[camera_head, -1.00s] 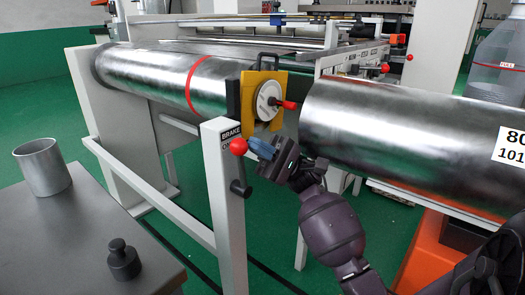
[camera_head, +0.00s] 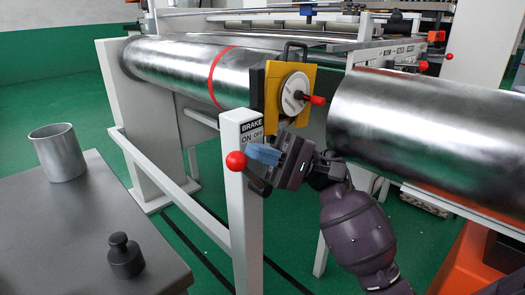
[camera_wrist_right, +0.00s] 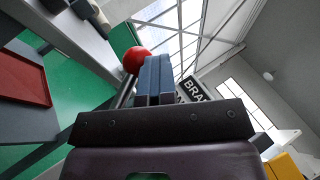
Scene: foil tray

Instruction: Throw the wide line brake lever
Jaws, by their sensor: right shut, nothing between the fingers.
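The brake lever has a red ball knob (camera_head: 236,160) and a dark rod. It stands on a white post (camera_head: 244,215) with a BRAKE ON OFF label (camera_head: 252,132). The knob is now at the left of the post's front. My right gripper (camera_head: 264,154) has its blue fingers shut and empty, just right of the knob. In the right wrist view the knob (camera_wrist_right: 136,60) sits directly beside the blue fingertips (camera_wrist_right: 155,72), touching or nearly so; I cannot tell which. The fingers hide part of the rod. My left gripper is out of view.
A steel roller (camera_head: 180,70) with a red band and a yellow bracket (camera_head: 287,95) stand behind the post. A big roller (camera_head: 420,125) is at right. A grey table (camera_head: 80,235) at left carries a metal cup (camera_head: 57,153) and a dark weight (camera_head: 125,254).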

